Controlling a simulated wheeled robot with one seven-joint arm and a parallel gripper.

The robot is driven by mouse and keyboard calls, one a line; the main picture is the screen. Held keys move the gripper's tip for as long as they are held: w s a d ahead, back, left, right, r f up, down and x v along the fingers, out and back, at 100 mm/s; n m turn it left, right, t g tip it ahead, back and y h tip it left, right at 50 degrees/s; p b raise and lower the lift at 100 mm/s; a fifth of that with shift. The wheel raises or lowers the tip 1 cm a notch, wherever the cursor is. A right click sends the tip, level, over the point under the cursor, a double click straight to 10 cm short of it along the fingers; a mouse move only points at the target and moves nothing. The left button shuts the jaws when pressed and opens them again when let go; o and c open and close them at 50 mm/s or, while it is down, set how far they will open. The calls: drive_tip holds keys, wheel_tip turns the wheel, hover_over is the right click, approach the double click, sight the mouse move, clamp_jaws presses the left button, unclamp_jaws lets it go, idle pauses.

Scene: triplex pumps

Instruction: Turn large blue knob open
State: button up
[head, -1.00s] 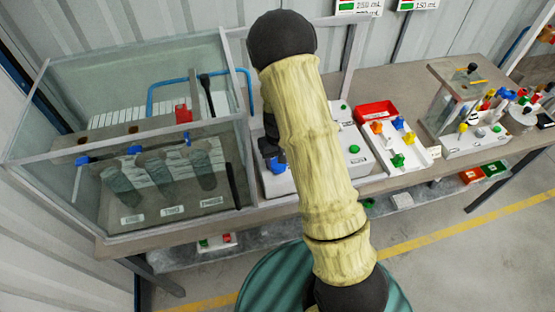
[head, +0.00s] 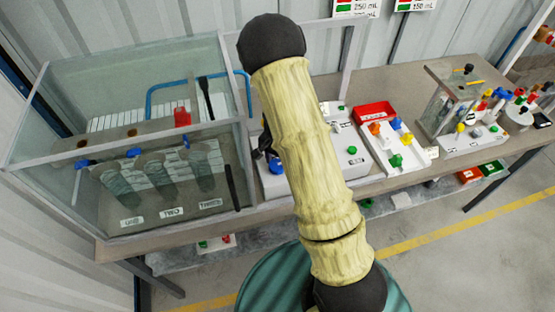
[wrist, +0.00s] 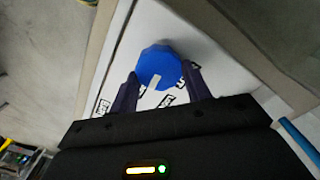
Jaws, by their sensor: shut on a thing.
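The large blue knob (wrist: 157,60) is a many-sided blue disc with a white mark on the edge nearest my gripper. It stands on a white panel with black-framed labels. My gripper (wrist: 160,76) has one dark finger on each side of the knob and is shut on it. In the head view a bit of blue, apparently the knob (head: 276,165), shows beside my dark gripper at the white unit (head: 273,186). My arm hides much of that unit.
A glass tank (head: 235,100) with dark cylinders stands left of the unit. A red tray (head: 374,110) and a board with coloured knobs (head: 397,160) lie to the right on the bench (head: 340,188). A clear box (head: 447,100) stands farther right.

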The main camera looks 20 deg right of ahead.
drive_tip(key=shift+m, duration=0.6)
drive_tip(key=o, duration=1)
wheel_tip(320, 180, up, 18)
drive_tip(key=shift+f+b, duration=0.25)
drive_tip(key=shift+b, duration=0.75)
